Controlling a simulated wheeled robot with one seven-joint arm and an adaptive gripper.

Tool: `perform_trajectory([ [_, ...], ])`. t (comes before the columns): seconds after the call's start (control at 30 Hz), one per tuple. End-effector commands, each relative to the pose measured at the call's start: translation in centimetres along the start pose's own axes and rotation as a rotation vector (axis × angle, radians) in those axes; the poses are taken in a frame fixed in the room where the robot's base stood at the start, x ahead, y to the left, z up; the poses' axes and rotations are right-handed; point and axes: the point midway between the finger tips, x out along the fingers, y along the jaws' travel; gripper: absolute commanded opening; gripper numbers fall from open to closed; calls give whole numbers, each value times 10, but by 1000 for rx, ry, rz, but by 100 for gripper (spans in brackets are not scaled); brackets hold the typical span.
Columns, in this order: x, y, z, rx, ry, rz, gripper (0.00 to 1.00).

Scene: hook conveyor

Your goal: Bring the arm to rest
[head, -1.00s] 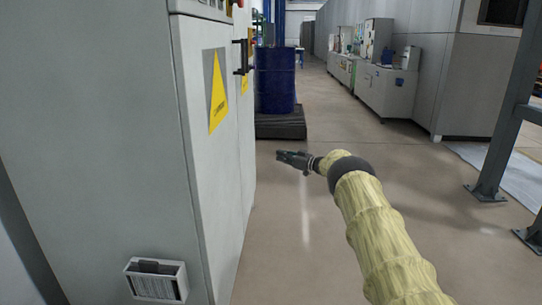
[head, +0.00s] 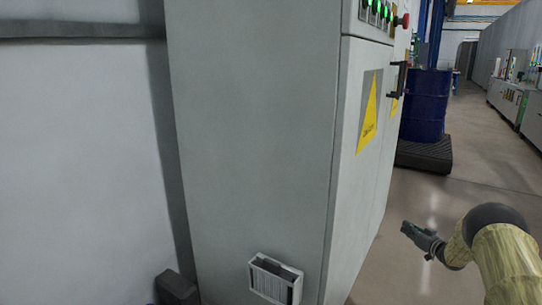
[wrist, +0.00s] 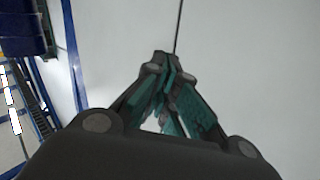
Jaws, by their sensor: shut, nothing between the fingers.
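My arm, in a pale yellow sleeve, reaches in from the lower right of the head view. My gripper (head: 408,229) at its end is dark and holds nothing. It is in the air over the floor, to the right of a grey cabinet. In the wrist view my gripper (wrist: 163,62) has its teal-padded fingers together at the tips. A plain pale surface lies behind the fingers there.
The tall grey cabinet (head: 255,130) with green lights and a red button fills the middle. A blue drum (head: 424,105) stands on a black pallet (head: 425,154) beyond it. Low grey cabinets (head: 506,97) line the far right. The floor (head: 480,170) between is clear.

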Motion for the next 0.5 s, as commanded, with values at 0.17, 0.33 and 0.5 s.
perform_trajectory([
  [0.17,-15,-50,95,86,-100,95,0],
  [0.33,-43,-101,173,142,-214,175,0],
  [0.5,-85,-157,243,183,-349,244,0],
])
